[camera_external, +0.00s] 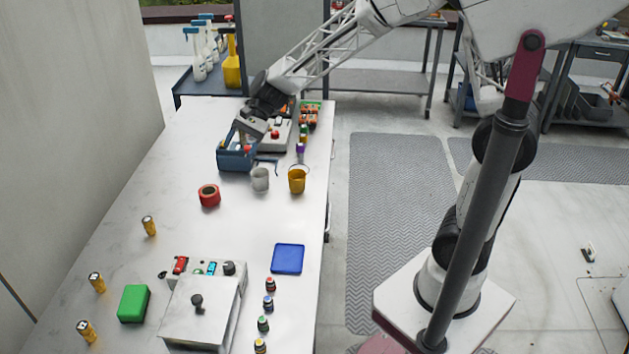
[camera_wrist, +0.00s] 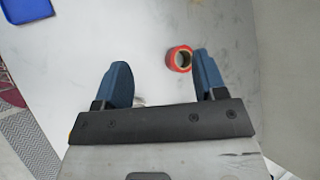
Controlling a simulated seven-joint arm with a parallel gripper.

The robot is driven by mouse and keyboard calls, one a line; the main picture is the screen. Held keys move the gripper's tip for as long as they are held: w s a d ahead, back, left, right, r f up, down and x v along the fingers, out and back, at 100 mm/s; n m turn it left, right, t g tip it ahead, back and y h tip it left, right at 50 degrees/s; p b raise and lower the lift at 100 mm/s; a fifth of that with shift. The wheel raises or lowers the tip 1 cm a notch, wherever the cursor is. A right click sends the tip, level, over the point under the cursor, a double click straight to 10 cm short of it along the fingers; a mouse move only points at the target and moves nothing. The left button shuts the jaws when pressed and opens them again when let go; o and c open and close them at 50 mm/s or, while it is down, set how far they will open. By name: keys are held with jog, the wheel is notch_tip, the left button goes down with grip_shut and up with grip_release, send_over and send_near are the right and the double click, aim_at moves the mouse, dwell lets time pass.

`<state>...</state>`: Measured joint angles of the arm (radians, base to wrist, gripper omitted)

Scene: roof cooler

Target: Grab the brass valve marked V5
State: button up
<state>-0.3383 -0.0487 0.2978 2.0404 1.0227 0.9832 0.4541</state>
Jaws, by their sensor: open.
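Several small brass-coloured cylinders stand on the left side of the table: one further back (camera_external: 149,226), one lower left (camera_external: 97,283) and one near the front left (camera_external: 86,331). Their markings are too small to read, so I cannot tell which is V5. My gripper (camera_external: 240,138) is at the far end of the table, over or beside a blue bin, well away from these cylinders. No brass cylinder is clear in the wrist view.
The blue bin (camera_external: 234,160) holds small items. A grey cup (camera_external: 260,180), yellow bucket (camera_external: 297,181) and red tape roll (camera_external: 209,196) stand nearby; the tape roll also shows in the wrist view (camera_wrist: 180,58). A green block (camera_external: 133,304) and grey box (camera_external: 200,310) are nearer the front. Mid-table is clear.

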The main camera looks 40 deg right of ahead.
jog(key=w+a+f+m+y, duration=0.1)
jog(key=w+a+f+m, duration=0.15)
jog(key=a, duration=0.35)
jog(key=w+a+f+m+y, duration=0.1)
jog(key=w+a+f, duration=0.25)
jog(key=a, duration=0.25)
jog(key=m+y, duration=0.2)
jog(key=m, duration=0.2)
send_near(145, 225)
jog(key=shift+w+a+f, duration=0.25)
jog(key=shift+a+f, duration=0.25)
jog(key=shift+a, duration=0.1)
jog(key=shift+w+a+f, duration=0.2)
jog(key=shift+a+f, duration=0.3)
jog(key=shift+a, duration=0.05)
jog(key=shift+a, duration=0.1)
jog(key=shift+x, duration=1.25)
jog(key=shift+a, duration=0.1)
jog(key=shift+x, duration=2.5)
jog(key=shift+s, duration=0.15)
jog(key=shift+c, duration=0.2)
jog(key=c, duration=1)
